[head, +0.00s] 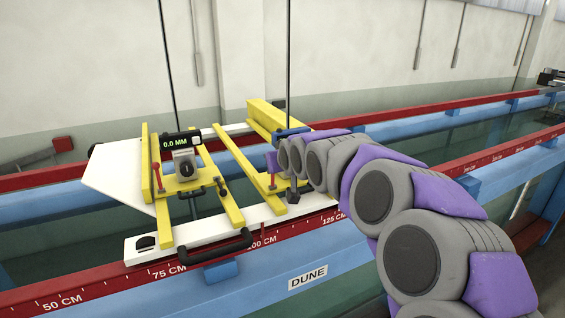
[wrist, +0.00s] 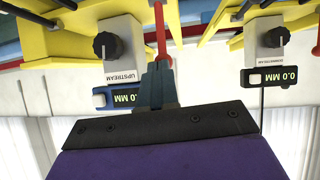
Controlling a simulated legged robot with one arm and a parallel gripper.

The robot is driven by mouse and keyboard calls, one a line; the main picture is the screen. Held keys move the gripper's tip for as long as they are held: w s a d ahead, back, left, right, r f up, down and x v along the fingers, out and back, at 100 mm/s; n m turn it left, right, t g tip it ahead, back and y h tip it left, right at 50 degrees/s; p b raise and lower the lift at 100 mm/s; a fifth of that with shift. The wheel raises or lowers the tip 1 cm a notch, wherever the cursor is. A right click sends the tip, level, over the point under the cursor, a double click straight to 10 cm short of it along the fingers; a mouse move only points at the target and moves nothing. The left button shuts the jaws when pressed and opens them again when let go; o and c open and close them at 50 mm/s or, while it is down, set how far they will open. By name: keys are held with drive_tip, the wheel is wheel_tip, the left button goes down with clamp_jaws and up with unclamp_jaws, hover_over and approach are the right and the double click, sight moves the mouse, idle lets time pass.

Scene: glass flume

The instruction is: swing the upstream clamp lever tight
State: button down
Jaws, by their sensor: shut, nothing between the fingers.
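The upstream clamp lever (wrist: 161,35), a thin red bar, shows in the wrist view beside the block marked UPSTREAM (wrist: 122,45), which has a black knob. My gripper (wrist: 159,66) is shut and empty, its blue-grey fingertips at the lever's near end. I cannot tell whether they touch it. In the head view my purple and grey arm reaches from the right to the right yellow frame (head: 228,152), and my fingers are mostly hidden there. A second red lever (head: 156,176) stands at the left, by the other gauge.
The upstream blue display (wrist: 115,97) reads 0.0 MM, as does the black display (head: 181,140). Yellow bars and a black handle (head: 207,247) crowd the white carriage plate (head: 140,250). Red rails (head: 118,277) with a centimetre scale edge the glass flume.

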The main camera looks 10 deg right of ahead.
drive_tip(key=shift+w+a+r, duration=0.3)
drive_tip(key=shift+w+a, duration=0.25)
drive_tip(key=shift+w, duration=0.2)
drive_tip(key=shift+w+r, duration=0.1)
drive_tip(key=shift+r, duration=0.1)
drive_tip(key=w+r+b+v, duration=0.1)
drive_tip(key=v, duration=0.6)
drive_tip(key=w+a+r+b+v, duration=0.1)
drive_tip(key=r+v, duration=0.1)
drive_tip(key=v, duration=0.4)
drive_tip(key=s+d+f+g+b, duration=0.15)
drive_tip(key=s+f+b, duration=0.25)
drive_tip(key=s+f, duration=0.45)
drive_tip(key=s+f+g+h+b, duration=0.1)
drive_tip(key=s+f+g+b, duration=0.3)
drive_tip(key=f, duration=0.8)
drive_tip(key=s+d+f+g+b, duration=0.1)
drive_tip(key=s+f+b, duration=0.3)
drive_tip(key=s+f, duration=0.45)
drive_tip(key=s+d+f+m+g+b, duration=0.1)
drive_tip(key=s+f+g+b, duration=0.2)
drive_tip(key=s+f, duration=0.8)
drive_tip(key=s+d+f+m+g+h+b, duration=0.1)
drive_tip(key=s+f+g+b, duration=0.3)
drive_tip(key=s+f, duration=0.8)
drive_tip(key=shift+d+f+m+b, duration=0.45)
drive_tip(key=shift+f+b, duration=0.25)
drive_tip(key=shift+b, duration=0.45)
